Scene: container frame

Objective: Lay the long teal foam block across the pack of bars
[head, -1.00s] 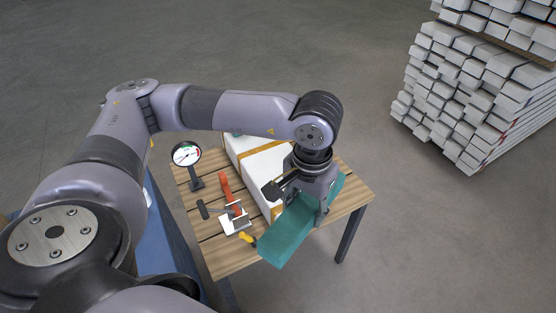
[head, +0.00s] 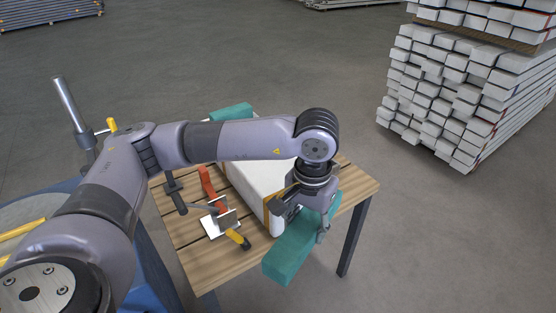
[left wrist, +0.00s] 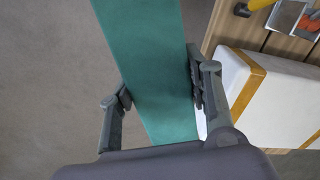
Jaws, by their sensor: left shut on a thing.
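The long teal foam block (head: 290,257) is between the fingers of my left gripper (head: 300,221), which is shut on it. The block is held at the right side of the wooden table, and its near end sticks out past the table edge. In the left wrist view the block (left wrist: 150,55) runs lengthwise between both fingers (left wrist: 156,88). A long white pack with tan straps (head: 262,185) lies on the table just left of the block; individual bars in it cannot be made out. My right gripper is out of view.
Another teal block (head: 232,114) is at the pack's far end. A clamp-like tool with red and yellow parts (head: 222,215) lies on the table (head: 200,265), left of the pack. A stack of white bars (head: 455,95) stands at the back right. Floor right of the table is clear.

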